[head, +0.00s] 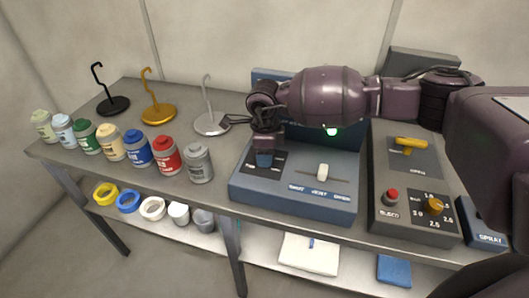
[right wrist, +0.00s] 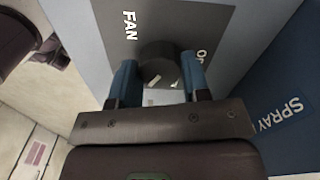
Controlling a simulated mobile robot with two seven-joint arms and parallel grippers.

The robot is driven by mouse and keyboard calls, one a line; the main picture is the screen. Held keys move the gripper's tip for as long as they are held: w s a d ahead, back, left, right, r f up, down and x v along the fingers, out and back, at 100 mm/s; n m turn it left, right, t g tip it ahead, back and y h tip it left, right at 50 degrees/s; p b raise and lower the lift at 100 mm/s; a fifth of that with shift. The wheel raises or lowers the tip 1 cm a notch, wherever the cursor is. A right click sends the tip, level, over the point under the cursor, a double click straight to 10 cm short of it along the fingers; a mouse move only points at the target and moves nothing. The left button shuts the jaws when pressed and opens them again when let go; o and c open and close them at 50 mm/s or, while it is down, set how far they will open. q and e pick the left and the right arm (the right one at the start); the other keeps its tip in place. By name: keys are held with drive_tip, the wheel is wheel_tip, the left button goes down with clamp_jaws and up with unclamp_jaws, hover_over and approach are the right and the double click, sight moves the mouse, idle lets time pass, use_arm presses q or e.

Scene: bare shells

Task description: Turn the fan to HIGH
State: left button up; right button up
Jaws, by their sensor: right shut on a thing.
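The fan knob (right wrist: 160,60) is a dark round knob on a grey plate marked FAN, with a pale pointer mark on its face. In the right wrist view it sits between the two blue fingers of my right gripper (right wrist: 156,78), which is shut on it. Part of a second label shows to the right of the knob, cut off by a finger. In the head view my right gripper (head: 264,158) reaches down to the left part of the blue control box (head: 290,200) and hides the knob there. My left gripper is not in view.
A white slider (head: 322,172) stands right of the gripper on the same box. Right of it, a grey box (head: 385,222) bears a red button (head: 391,196), a yellow knob (head: 434,206) and a yellow lever (head: 410,142). Paint jars (head: 138,149) and hook stands (head: 211,122) stand left.

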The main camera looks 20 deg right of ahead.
drive_tip(key=o, duration=0.9)
drive_tip(key=shift+o, duration=0.2)
drive_tip(key=shift+r, duration=0.1)
wheel_tip(320, 180, up, 11)
